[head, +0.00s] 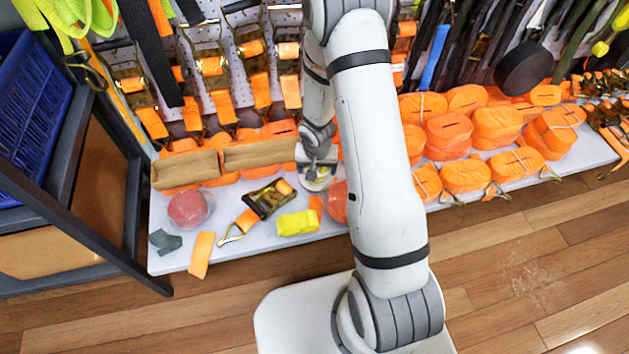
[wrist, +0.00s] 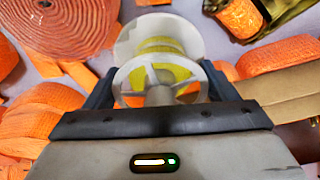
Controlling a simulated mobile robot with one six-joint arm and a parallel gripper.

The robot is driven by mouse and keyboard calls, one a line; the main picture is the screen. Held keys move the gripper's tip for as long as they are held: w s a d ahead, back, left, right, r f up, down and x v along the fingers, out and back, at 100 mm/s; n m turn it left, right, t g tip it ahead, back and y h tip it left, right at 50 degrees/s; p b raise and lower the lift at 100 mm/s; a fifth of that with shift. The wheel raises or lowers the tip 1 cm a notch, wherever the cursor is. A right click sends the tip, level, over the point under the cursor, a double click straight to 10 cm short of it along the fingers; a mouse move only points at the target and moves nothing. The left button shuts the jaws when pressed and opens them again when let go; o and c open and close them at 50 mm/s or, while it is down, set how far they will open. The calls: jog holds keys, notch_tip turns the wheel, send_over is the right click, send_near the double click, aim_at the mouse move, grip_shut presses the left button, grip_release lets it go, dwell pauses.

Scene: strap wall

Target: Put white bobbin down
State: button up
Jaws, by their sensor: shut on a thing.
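The white bobbin (wrist: 128,72) has spoked flanges and yellow winding around its core. My gripper (wrist: 160,88) is shut on it, with one dark finger on each side, in the wrist view. In the head view my gripper (head: 319,163) points down over the pale shelf, and the bobbin (head: 317,183) shows small below it, partly hidden by my arm. I cannot tell whether the bobbin touches the shelf.
The pale shelf (head: 180,257) holds cardboard strips (head: 185,169), a pink roll (head: 188,208), a buckle strap (head: 266,200) and a yellow bundle (head: 298,222). Orange strap rolls (head: 448,132) crowd the right. Bare shelf shows near the front edge.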

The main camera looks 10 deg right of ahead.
jog(key=shift+f+b, duration=1.5)
jog(key=shift+f, duration=0.45)
jog(key=shift+f, duration=0.15)
jog(key=o, duration=1.1)
